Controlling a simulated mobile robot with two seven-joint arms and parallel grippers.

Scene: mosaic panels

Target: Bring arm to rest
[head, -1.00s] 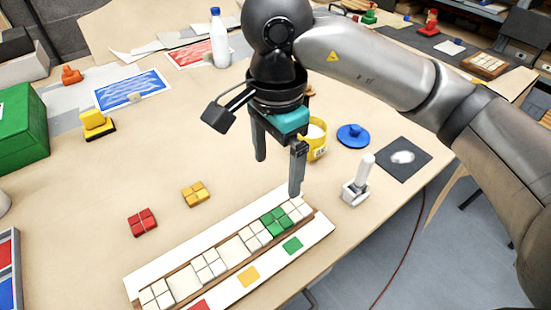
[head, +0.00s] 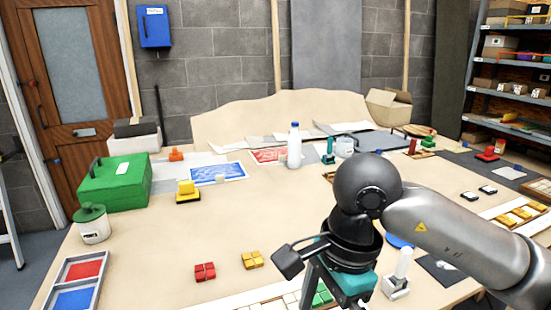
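My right arm comes in from the right, and its wrist (head: 352,245) hangs over the front of the table (head: 150,270). Its gripper fingers are mostly cut off by the bottom edge, so their opening does not show. Below it, the mosaic panel (head: 255,304) is partly in view, with white tiles and a green tile block (head: 322,295). A red tile block (head: 205,272) and a yellow tile block (head: 252,260) lie on the table left of the wrist. My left gripper is not in view.
A white-handled tool (head: 398,275) stands right of my wrist. A white bottle (head: 294,146), a yellow-handled block (head: 187,191) and a green box (head: 115,182) stand farther back. A tray with red and blue areas (head: 100,258) lies at left. The left middle of the table is clear.

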